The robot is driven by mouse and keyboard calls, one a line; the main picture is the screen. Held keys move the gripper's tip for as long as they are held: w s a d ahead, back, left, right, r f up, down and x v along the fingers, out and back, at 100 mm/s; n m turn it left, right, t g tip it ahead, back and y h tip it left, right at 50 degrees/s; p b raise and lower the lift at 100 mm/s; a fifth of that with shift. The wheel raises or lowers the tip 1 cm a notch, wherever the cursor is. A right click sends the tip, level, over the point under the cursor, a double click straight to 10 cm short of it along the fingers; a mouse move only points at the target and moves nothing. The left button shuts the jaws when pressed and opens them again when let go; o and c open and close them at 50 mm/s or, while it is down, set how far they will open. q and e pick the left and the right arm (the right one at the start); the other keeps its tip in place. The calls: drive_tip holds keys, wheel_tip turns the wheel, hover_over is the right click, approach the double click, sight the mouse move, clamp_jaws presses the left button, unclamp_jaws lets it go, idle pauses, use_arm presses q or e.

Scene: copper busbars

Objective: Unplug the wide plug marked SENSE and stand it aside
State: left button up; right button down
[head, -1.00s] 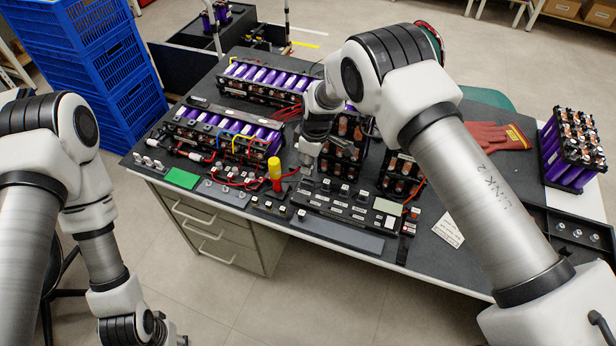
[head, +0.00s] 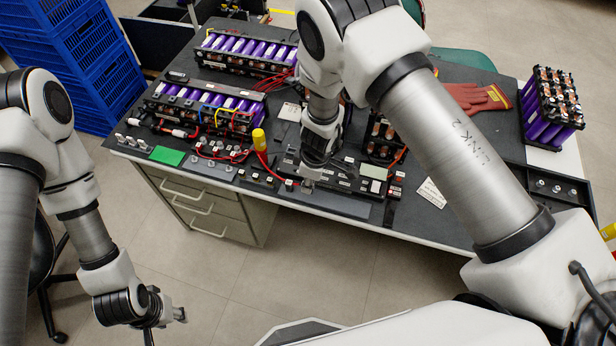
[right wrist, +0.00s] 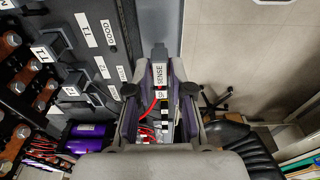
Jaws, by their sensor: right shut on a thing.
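The SENSE plug (right wrist: 159,74) shows in the right wrist view as a grey body with a white label reading SENSE. My right gripper (right wrist: 159,82) is shut on it, with one finger on each side. In the head view my right gripper (head: 308,184) is low at the front edge of the black labelled board (head: 345,203), and the plug is mostly hidden there. I cannot tell whether the plug is still seated. My left gripper (head: 166,320) hangs in front of the bench, away from the plug; its jaws are unclear.
Red leads (head: 222,153) and a yellow-handled tool (head: 259,140) lie left of my right gripper. Purple battery modules (head: 205,108) stand behind. A green card (head: 166,154) lies at the front left. A red glove (head: 470,97) and a black tray (head: 555,188) are at the right.

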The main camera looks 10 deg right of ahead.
drive_tip(key=shift+f, duration=0.5)
use_arm(q)
drive_tip(key=shift+w+f, duration=0.1)
drive_tip(key=shift+f, duration=0.5)
use_arm(e)
drive_tip(key=shift+r, duration=0.1)
use_arm(q)
drive_tip(key=shift+f+b, duration=0.9)
drive_tip(key=shift+b, duration=0.1)
use_arm(e)
drive_tip(key=shift+f, duration=0.45)
drive_tip(key=c, duration=1)
unclamp_jaws()
use_arm(q)
drive_tip(key=shift+r, duration=0.1)
use_arm(e)
drive_tip(key=shift+o, duration=0.2)
drive_tip(key=shift+r, duration=0.1)
wheel_tip(320, 180, up, 6)
drive_tip(key=p, duration=0.3)
use_arm(q)
wheel_tip(320, 180, up, 3)
